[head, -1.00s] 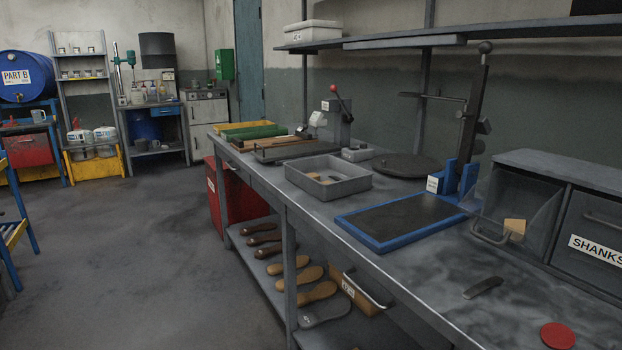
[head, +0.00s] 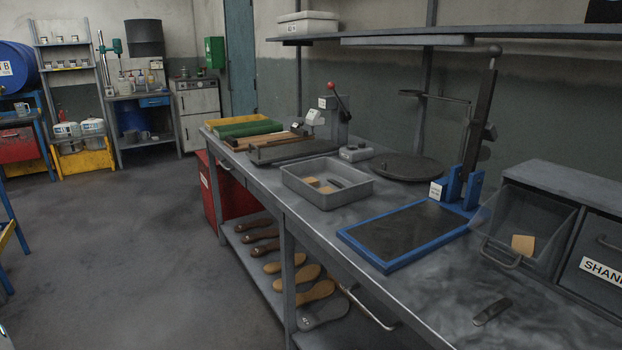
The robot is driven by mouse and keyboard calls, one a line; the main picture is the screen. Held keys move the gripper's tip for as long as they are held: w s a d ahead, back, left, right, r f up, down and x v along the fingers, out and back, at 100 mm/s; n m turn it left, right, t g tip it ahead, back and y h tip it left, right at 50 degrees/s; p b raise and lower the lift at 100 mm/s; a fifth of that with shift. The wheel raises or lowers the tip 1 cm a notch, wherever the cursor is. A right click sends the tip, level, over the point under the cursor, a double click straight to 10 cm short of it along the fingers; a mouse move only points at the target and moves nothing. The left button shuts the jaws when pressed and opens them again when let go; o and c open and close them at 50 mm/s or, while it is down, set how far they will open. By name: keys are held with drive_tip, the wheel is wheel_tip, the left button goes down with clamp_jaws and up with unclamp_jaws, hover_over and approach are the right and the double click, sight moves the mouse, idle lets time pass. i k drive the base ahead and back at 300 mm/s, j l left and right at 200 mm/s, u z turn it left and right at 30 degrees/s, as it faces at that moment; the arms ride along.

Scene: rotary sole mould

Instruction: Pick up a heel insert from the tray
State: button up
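A grey open tray (head: 341,195) sits on the workbench, left of a blue-framed dark mat. Inside it lie small tan blocks (head: 312,182), which look like heel inserts, and a dark flat piece (head: 336,183). Another tan block (head: 523,244) is in an open grey bin at the right. My gripper is not in this view, so whether it is open or holds anything does not show.
The blue-framed mat (head: 349,235) lies right of the tray. A dark round plate (head: 407,167) and a lever press (head: 340,112) stand behind it. A dark strip (head: 492,312) lies at the front right. Soles (head: 293,271) rest on the lower shelf. The floor at left is clear.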

sight(313, 181)
drive_tip(key=i+j+z, duration=0.25)
drive_tip(key=i+j, duration=0.55)
